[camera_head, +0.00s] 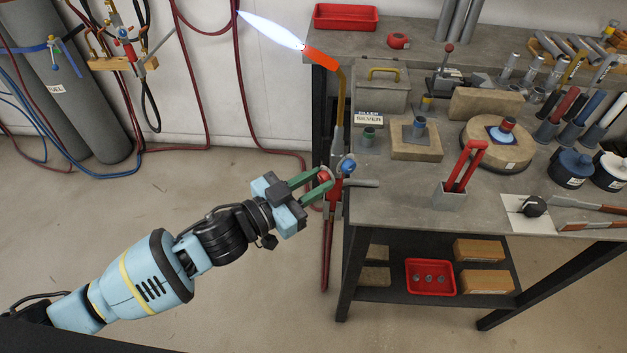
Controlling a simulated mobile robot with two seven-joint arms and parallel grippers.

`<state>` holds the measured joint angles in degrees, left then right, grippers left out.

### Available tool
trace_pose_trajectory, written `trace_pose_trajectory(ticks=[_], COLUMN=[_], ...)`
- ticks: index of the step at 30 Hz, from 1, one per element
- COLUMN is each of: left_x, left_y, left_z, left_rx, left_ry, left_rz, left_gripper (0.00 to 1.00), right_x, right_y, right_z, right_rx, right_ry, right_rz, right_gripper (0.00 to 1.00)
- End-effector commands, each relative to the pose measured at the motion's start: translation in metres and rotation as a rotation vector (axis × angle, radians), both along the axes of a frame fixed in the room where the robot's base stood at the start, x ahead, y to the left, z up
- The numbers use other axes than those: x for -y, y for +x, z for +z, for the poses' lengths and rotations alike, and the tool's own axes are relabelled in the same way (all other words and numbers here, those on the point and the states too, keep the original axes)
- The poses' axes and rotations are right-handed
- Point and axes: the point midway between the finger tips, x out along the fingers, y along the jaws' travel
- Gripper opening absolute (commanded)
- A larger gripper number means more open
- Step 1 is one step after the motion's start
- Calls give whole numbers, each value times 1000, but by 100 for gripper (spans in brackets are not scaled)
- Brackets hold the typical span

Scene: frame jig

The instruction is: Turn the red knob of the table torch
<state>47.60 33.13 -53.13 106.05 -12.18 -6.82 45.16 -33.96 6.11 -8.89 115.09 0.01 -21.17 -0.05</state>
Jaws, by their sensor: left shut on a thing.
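The table torch (336,140) stands upright in a holder at the left edge of the workbench. Its orange tip (320,59) points up and left, and a long bluish-white flame (270,30) comes out of it. The red knob (324,176) is on the left side of the torch body, and a blue knob (348,166) is on the right side. My left gripper (322,180) reaches in from the left, and its green fingers are shut on the red knob. The fingers hide part of the knob. My right gripper is not in view.
The grey workbench (400,207) holds a fire brick (486,103), a round turntable (480,155), a red tool stand (452,195) and several jars. Gas cylinders (90,120) and hoses stand at the left wall.

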Motion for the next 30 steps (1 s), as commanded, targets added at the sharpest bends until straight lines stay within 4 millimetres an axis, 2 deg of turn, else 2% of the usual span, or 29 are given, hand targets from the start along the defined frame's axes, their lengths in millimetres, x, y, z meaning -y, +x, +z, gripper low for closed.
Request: trace_pose_trajectory(ticks=[12,30], left_x=[0,0], left_y=[1,1], left_z=[5,3], left_rx=[257,601], left_ry=[261,613], left_rz=[2,2], left_gripper=[1,1], right_x=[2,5], right_y=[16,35], right_z=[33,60], right_rx=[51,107], right_ry=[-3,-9], right_rz=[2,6], right_gripper=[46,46])
